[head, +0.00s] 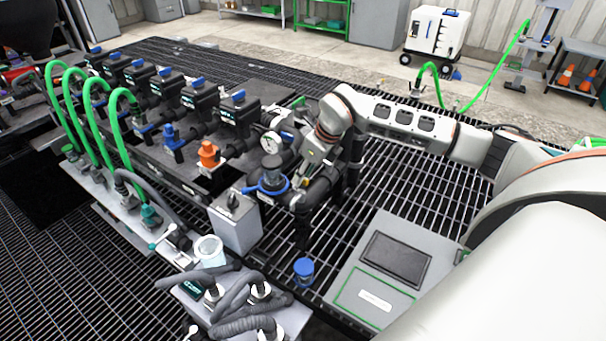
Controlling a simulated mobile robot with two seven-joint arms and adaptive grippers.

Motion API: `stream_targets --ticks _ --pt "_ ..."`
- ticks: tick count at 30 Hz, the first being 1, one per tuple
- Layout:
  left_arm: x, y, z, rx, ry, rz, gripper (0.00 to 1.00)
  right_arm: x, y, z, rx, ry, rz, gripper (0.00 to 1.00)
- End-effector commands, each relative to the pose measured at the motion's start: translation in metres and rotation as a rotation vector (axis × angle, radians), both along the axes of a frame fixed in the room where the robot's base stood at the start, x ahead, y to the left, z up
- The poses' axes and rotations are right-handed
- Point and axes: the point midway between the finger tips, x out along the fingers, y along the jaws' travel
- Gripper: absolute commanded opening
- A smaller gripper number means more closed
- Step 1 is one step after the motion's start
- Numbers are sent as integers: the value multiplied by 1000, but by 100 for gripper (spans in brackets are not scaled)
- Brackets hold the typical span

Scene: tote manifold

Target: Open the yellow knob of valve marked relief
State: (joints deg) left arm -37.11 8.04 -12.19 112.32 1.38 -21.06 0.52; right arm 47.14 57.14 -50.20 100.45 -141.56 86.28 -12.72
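My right arm reaches in from the right, and its gripper (313,166) points down at the near right end of the black pipe manifold. A small yellow part (303,183) shows just below the gripper, next to the blue-collared black fitting (271,177). It may be the yellow knob, but it is small and partly covered. No label reading relief can be made out. I cannot tell whether the gripper touches the yellow part, and its fingertips are not clear. My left gripper is not in view.
Several black valves with blue handles (239,96) line the manifold. A pressure gauge (271,141) and an orange fitting (208,153) stand left of the gripper. A grey box (236,222) and a blue-capped post (304,268) stand nearer. Open grating (440,195) lies right of the manifold.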

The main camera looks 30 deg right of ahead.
Motion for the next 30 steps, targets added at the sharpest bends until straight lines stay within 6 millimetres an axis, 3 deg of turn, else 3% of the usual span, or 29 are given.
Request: stream_targets --ticks 9,12,13,23,30 --pt "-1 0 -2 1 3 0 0 1 1 -3 0 0 0 27" --pt "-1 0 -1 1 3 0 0 1 1 -3 0 0 0 1" --pt "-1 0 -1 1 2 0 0 1 1 -3 0 0 0 0" --pt "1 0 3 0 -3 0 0 1 0 -3 1 0 16 0" --pt "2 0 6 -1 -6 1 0 1 -1 -2 0 1 117 0"
